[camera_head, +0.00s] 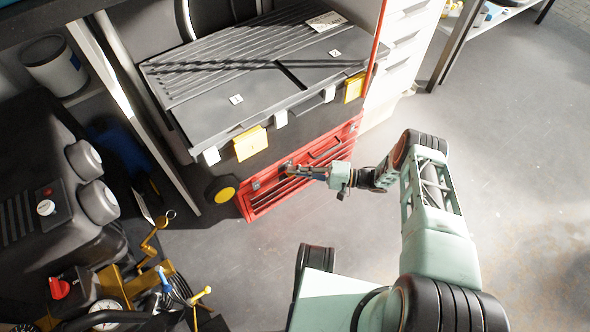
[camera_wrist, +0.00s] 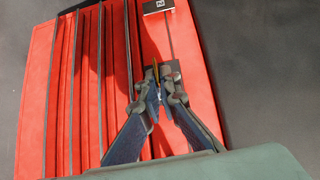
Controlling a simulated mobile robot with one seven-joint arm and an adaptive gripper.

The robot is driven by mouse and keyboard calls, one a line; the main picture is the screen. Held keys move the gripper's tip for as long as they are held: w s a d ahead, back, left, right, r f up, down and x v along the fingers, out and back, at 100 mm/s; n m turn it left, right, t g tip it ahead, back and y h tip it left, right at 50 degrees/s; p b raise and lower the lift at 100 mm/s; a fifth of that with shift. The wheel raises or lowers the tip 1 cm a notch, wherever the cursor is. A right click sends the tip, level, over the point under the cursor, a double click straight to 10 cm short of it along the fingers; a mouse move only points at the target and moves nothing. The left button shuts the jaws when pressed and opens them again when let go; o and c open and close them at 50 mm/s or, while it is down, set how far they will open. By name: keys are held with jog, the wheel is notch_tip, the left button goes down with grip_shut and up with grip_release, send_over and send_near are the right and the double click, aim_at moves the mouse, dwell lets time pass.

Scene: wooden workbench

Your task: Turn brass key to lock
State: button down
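A thin brass sliver, the brass key (camera_wrist: 155,68), shows between my fingertips, beside a small black plate (camera_wrist: 174,68) on the red front. My gripper (camera_wrist: 157,78) has its two fingers drawn together on the key. In the head view my gripper (camera_head: 286,169) is at the chest's upper left front, and the key cannot be made out. The key's exact angle is unclear.
A large black case (camera_head: 255,85) with yellow latches (camera_head: 250,143) sits just above the chest. A black machine with knobs (camera_head: 62,190) and brass fittings stands at left. A white drawer cabinet (camera_head: 405,45) is behind. The grey floor (camera_head: 510,150) at right is clear.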

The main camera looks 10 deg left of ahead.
jog(key=shift+w+m+y, duration=0.1)
jog(key=shift+m+y, duration=0.2)
dwell(0.4)
jog(key=c, duration=2.2)
grip_release()
jog(key=shift+d, duration=0.1)
jog(key=d, duration=1.1)
jog(key=shift+w+d, duration=0.4)
jog(key=shift+w, duration=0.05)
jog(key=shift+f, duration=0.1)
